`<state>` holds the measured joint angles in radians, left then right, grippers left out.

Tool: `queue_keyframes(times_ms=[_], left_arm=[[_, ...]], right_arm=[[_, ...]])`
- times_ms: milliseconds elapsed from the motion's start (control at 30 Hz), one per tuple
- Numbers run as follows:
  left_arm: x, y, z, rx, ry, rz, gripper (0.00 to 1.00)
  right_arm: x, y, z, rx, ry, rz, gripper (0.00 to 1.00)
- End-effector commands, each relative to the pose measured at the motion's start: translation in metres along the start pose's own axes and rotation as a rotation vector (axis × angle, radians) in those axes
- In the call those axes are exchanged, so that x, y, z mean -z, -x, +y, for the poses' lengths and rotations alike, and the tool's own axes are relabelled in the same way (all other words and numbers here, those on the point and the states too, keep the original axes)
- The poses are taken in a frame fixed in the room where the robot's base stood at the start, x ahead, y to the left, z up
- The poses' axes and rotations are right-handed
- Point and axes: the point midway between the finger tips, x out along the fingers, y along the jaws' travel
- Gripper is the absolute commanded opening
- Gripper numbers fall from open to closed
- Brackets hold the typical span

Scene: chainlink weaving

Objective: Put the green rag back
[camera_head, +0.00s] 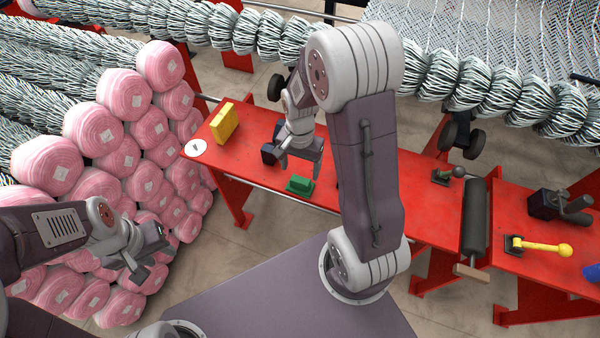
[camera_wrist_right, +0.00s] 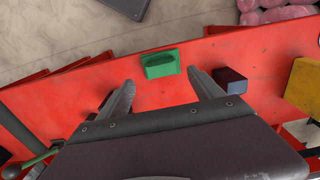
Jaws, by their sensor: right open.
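The green rag (camera_head: 299,185) looks like a small folded block and lies on the red table near its front edge. It also shows in the right wrist view (camera_wrist_right: 160,64), just ahead of the fingertips and between their lines. My right gripper (camera_head: 301,170) is open and empty, pointing down above the table close behind the rag; a gap shows between fingers and rag in the wrist view. My left gripper (camera_head: 152,260) appears open and empty, at the far left in front of the pink yarn spools, well away from the rag.
A dark blue block (camera_wrist_right: 230,80) lies beside the right gripper. A yellow block (camera_head: 222,122) and a white round disc (camera_head: 195,148) are at the table's left end. Pink spools (camera_head: 118,155) are stacked left.

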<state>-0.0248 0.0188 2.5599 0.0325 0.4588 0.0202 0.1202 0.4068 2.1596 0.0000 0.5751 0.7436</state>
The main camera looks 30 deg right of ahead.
Motion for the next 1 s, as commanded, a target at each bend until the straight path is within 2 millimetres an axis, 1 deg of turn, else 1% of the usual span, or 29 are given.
queue_keyframes(times_ms=[33,167,233,267,300,400,500,533,600,667,767,800,867,1000], left_arm=[[0.000,0.001,0.000,0.000,0.000,0.000,0.36],[0.000,0.001,0.000,0.000,0.000,0.000,0.36],[0.000,0.001,0.000,0.000,0.000,0.000,0.36],[0.000,0.001,0.000,0.000,0.000,0.000,0.36],[0.000,0.001,0.000,0.000,0.000,0.000,0.36],[0.000,0.001,0.000,0.000,0.000,0.000,0.36],[0.000,0.001,0.000,0.000,0.000,0.000,0.36],[0.000,0.001,0.000,0.000,0.000,0.000,0.36],[0.000,0.001,0.000,0.000,0.000,0.000,0.36],[0.001,0.008,0.000,0.000,0.000,-0.001,0.36],[0.004,0.035,0.001,0.000,0.000,0.000,0.36],[0.005,0.047,0.001,0.000,0.000,0.000,0.36],[0.006,0.058,0.001,0.000,0.000,0.000,0.36],[0.005,0.049,0.001,0.000,0.000,0.000,0.36]], right_arm=[[0.000,0.005,0.000,0.001,0.000,0.001,0.76],[0.000,0.007,0.000,0.000,0.003,0.000,0.76],[-0.010,0.012,0.002,0.009,0.082,0.008,0.76],[-0.018,0.017,0.004,0.016,0.159,0.014,0.76],[-0.033,0.023,0.007,0.029,0.287,0.028,0.76],[-0.065,0.033,0.019,0.052,0.599,0.062,0.76],[-0.084,0.036,0.029,0.061,0.793,0.085,0.76],[-0.086,0.036,0.030,0.062,0.822,0.088,0.76],[-0.088,0.037,0.032,0.062,0.846,0.090,0.76],[-0.088,0.043,0.031,0.062,0.844,0.090,0.76],[-0.087,0.070,0.031,0.062,0.843,0.090,0.76],[-0.087,0.083,0.031,0.062,0.842,0.089,0.76],[-0.087,0.093,0.031,0.062,0.842,0.089,0.76],[-0.087,0.085,0.031,0.062,0.841,0.089,0.76]])
